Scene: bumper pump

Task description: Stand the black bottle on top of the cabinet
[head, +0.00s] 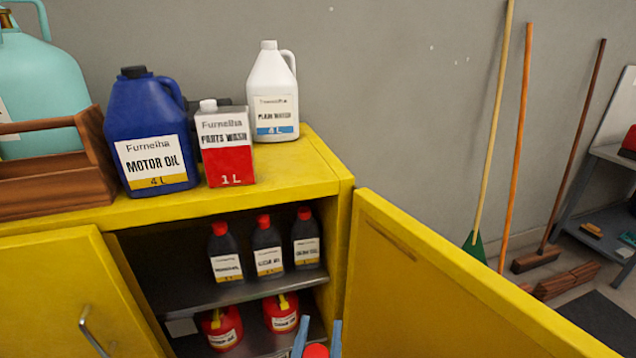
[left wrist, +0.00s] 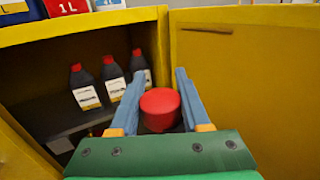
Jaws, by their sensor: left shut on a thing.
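My left gripper (head: 317,340) is at the bottom edge of the head view, in front of the open cabinet. Its blue fingers are shut on a bottle with a red cap (head: 316,351); the cap also shows between the fingers in the left wrist view (left wrist: 160,106). The bottle's body is hidden, but the cap matches those of the black bottles (head: 267,248) on the upper shelf inside. Three such bottles stand there in a row. The yellow cabinet (head: 290,178) has a flat top, above and behind my gripper. My right gripper is not in view.
On the cabinet top stand a blue motor oil jug (head: 150,125), a red-and-white can (head: 226,145), a white jug (head: 272,95) and a wooden carrier (head: 60,180). The top's front right is clear. The open right door (head: 440,280) stands beside my gripper. Red containers (head: 222,328) sit lower inside.

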